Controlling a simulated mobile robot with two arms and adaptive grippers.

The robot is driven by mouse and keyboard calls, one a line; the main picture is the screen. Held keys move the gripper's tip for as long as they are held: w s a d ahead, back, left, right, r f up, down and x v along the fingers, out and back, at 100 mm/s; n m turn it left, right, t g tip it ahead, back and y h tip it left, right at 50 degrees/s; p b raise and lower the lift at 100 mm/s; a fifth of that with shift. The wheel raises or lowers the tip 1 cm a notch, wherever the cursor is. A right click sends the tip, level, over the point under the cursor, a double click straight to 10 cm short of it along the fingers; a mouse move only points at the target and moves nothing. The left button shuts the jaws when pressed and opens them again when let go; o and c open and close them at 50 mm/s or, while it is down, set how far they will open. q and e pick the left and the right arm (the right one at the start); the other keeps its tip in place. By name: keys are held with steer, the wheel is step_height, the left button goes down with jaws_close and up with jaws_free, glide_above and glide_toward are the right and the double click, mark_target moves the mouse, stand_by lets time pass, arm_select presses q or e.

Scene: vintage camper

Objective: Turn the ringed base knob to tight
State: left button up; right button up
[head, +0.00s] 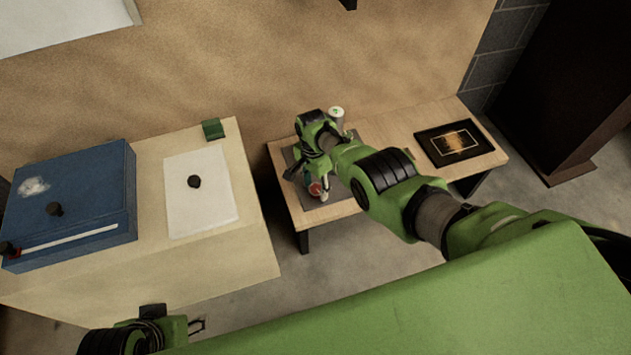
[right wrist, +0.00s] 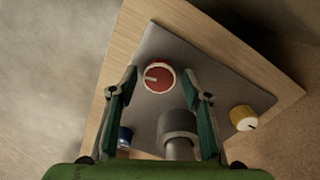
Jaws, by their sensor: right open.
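The red knob with a pale ring and a white pointer line (right wrist: 158,77) sits on a grey plate (right wrist: 165,45) in the right wrist view; its pointer points left. It also shows in the head view (head: 317,189). My right gripper (right wrist: 161,72) is open, its fingertips to the left and right of the red knob in the picture; I cannot tell whether they touch it. It also shows in the head view (head: 314,182). My left gripper (head: 196,325) is low at the left of the head view, away from the plate; its jaw state is unclear.
A grey cylinder (right wrist: 178,125), a yellow knob (right wrist: 243,118) and a partly hidden blue knob (right wrist: 124,137) are near the red knob. A black framed panel (head: 455,143) lies right on the low table (head: 400,122). A blue box (head: 75,200) and white panel (head: 200,195) occupy the left counter.

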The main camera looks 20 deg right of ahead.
mark_target(314, 187)
steer(key=shift+r, duration=0.1)
step_height(314, 187, up, 12)
steer(key=shift+w+a, duration=0.15)
steer(key=shift+w, duration=0.15)
stand_by(0.3)
stand_by(0.4)
